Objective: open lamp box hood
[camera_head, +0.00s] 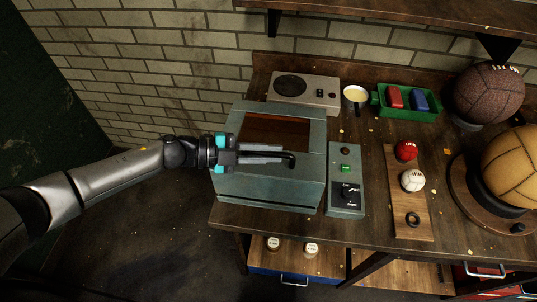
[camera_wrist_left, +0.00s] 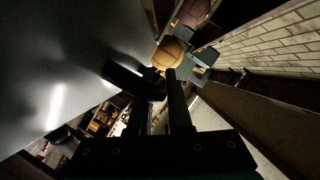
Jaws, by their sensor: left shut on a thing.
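The lamp box (camera_head: 265,190) is a grey-teal metal box at the left of the workbench, with a dark reddish window (camera_head: 278,130) in its sloping top. A dark handle (camera_head: 291,161) sticks out at the right end of my gripper, over the hood. My left gripper (camera_head: 268,154) lies across the hood from the left and is shut on the handle; its fingers hide much of it. In the left wrist view the dark fingers (camera_wrist_left: 165,92) stand beside a large grey surface (camera_wrist_left: 60,75). I cannot tell whether the hood is raised at all. My right gripper is out of view.
A control panel (camera_head: 346,180) with a green button and a dial stands right of the box. A speaker unit (camera_head: 319,94) is behind it. A green tray (camera_head: 408,112), a ball board (camera_head: 395,188) and large balls (camera_head: 489,93) fill the right. The floor at left is free.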

